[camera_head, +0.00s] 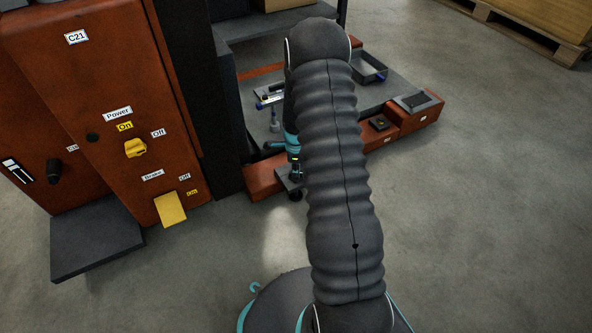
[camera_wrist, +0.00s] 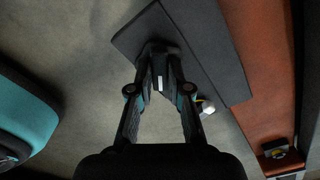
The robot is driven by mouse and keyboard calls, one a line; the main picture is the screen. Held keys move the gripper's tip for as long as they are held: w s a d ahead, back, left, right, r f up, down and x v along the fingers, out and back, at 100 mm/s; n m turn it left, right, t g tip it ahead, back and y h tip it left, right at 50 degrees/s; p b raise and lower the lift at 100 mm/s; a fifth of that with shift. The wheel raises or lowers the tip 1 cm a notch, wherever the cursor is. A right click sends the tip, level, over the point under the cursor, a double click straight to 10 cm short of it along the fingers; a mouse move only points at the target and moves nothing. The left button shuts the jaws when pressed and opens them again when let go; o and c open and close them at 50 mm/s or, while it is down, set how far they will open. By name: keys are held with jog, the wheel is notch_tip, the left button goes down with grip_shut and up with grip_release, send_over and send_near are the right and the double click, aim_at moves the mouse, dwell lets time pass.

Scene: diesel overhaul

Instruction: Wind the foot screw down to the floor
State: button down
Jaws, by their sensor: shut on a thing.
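The foot screw (camera_wrist: 158,50) shows in the wrist view as a dark knob between my fingertips, at the edge of a dark grey plate. My gripper (camera_wrist: 160,75) is shut on it, with a finger on either side. A small white mark shows between the fingertips. In the head view my arm hides most of the gripper. There the foot screw's dark lower end (camera_head: 296,195) shows just under the small dark plate (camera_head: 284,180) at the orange base frame's near corner. I cannot tell whether it touches the floor.
The orange base frame (camera_wrist: 265,70) runs beside the dark plate. A yellow and black fitting (camera_head: 379,123) and a grey tray (camera_head: 368,66) lie to the right in the head view. An orange cabinet (camera_head: 80,95) stands left. Clear floor (camera_head: 480,200) lies right.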

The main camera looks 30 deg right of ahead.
dwell(0.3)
jog(key=m, duration=0.4)
jog(key=shift+f+m, duration=0.1)
jog(key=shift+m, duration=0.3)
jog(key=m, duration=0.4)
jog(key=shift+f+m, duration=0.1)
jog(key=shift+m, duration=0.2)
jog(key=c, duration=1)
grip_release()
jog(key=shift+d, duration=0.1)
